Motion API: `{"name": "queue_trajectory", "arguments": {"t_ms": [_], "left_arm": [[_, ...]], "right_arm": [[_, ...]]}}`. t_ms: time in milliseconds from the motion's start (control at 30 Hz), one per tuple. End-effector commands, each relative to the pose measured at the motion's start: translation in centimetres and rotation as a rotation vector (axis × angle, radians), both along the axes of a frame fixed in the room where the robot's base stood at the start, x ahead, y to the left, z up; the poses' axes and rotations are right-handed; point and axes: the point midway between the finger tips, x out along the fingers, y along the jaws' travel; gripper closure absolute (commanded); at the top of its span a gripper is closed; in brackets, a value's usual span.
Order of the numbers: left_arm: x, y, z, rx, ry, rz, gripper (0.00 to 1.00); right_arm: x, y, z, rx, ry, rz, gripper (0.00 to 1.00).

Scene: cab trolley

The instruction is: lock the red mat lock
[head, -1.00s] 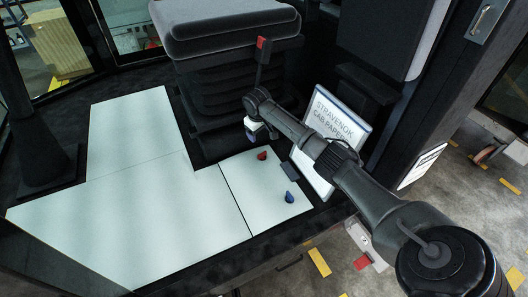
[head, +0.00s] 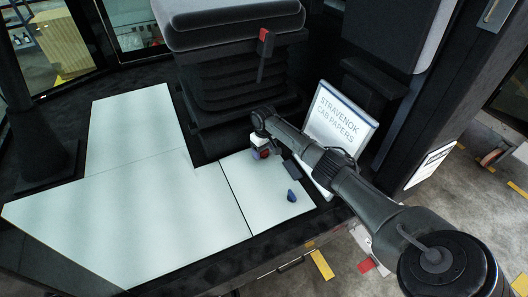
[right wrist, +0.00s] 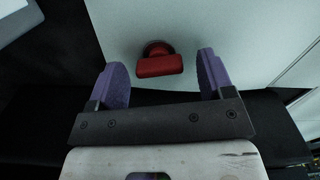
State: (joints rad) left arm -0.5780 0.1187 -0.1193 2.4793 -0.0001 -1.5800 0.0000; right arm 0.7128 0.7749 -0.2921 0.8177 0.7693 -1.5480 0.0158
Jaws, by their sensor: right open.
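The red mat lock (head: 264,154) is a small knob on the white mat's small right panel (head: 246,184). In the head view my right gripper (head: 260,147) is right at it and partly hides it. In the right wrist view the red lock (right wrist: 160,65) has a round base with a bar handle lying across the picture. The open purple fingers of my right gripper (right wrist: 162,75) stand to its left and right, with a gap on each side. I cannot tell whether the fingertips are down at its height. My left gripper is not in view.
A blue lock (head: 292,196) sits nearer the front on the same panel. A dark seat (head: 232,30) rises behind the mat. The large left mat area (head: 120,210) is clear.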

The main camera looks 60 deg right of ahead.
Motion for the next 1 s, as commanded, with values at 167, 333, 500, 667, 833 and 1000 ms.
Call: {"name": "queue_trajectory", "arguments": {"t_ms": [167,333,500,667,833,1000], "left_arm": [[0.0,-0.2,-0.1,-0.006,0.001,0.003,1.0],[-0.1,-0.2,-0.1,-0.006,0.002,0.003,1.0],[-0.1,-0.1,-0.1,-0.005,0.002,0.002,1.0],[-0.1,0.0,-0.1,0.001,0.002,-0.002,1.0],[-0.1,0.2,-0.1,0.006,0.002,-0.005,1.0],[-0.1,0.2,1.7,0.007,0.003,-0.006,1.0]], "right_arm": [[0.0,0.0,-0.1,0.0,-0.001,0.0,0.26],[0.0,0.0,-0.1,0.0,-0.001,0.0,0.29],[0.0,0.0,-0.1,-0.001,-0.001,0.0,0.46],[0.0,0.0,-0.1,-0.001,-0.001,0.0,0.61],[0.0,0.0,-0.1,0.0,-0.001,0.0,0.75],[0.1,0.0,0.5,0.001,-0.001,-0.053,0.75]]}}
